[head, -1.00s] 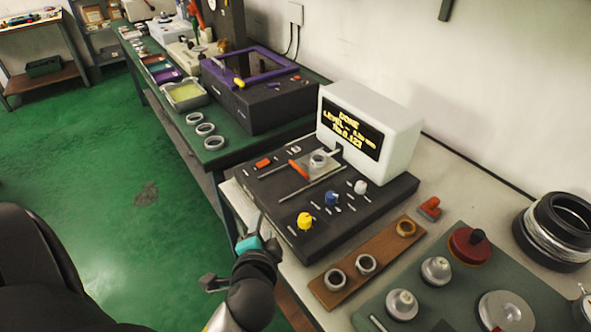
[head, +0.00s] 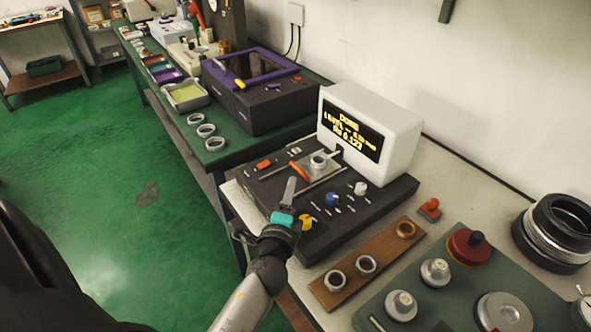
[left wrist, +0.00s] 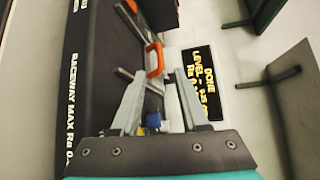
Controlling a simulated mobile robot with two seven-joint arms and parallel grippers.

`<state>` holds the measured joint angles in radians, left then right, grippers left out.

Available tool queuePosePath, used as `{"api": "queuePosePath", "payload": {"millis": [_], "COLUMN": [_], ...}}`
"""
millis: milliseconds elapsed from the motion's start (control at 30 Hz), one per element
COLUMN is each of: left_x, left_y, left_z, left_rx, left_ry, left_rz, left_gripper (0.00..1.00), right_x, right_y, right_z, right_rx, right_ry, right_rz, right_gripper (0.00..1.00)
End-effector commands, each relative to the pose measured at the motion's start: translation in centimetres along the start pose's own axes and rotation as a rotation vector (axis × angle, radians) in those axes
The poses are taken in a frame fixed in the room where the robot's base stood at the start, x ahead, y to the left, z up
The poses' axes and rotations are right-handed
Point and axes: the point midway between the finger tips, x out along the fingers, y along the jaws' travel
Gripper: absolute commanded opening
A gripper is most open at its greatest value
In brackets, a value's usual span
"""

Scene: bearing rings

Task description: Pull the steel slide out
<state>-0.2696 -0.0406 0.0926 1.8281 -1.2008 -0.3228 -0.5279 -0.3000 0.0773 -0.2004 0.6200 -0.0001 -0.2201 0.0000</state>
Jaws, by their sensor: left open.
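The steel slide (head: 327,171) is a flat plate between two rails on top of the dark measuring unit (head: 262,193), with a bearing ring (head: 318,161) on it. Its orange handle (head: 299,172) is at the near left edge of the plate. The handle also shows in the left wrist view (left wrist: 155,59), just beyond the fingertips. My left gripper (head: 289,188) is open and empty, above the front of the unit, short of the handle and apart from it. In the left wrist view, my left gripper (left wrist: 161,80) has its fingers spread. My right gripper is not in view.
A white display box (head: 400,135) reading DONE stands behind the slide. Yellow (head: 304,223), blue (head: 332,199) and white (head: 361,188) knobs are near the gripper. A wooden board (head: 345,284) with rings lies to the right. The floor (head: 120,225) at left is clear.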

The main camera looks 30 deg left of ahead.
Motion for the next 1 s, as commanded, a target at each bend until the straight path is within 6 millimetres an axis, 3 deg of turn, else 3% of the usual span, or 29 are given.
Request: {"api": "queuePosePath", "payload": {"millis": [300,500,700,1000], "left_x": [5.4,7.8,8.9,9.0], "left_y": [0.0,0.1,0.0,0.0], "left_z": [0.0,0.0,0.0,0.0], "left_rx": [0.000,-0.001,-0.001,-0.001], "left_ry": [-0.001,-0.001,-0.001,-0.001], "left_rz": [-0.002,0.000,0.000,0.001], "left_gripper": [0.44,0.44,0.44,0.44], "right_x": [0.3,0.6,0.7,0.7], "right_y": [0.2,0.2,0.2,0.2], "right_z": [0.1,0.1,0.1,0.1], "right_rx": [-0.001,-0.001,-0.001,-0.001], "right_ry": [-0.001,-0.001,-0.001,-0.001], "right_rz": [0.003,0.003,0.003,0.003], "right_gripper": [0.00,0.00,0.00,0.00]}}
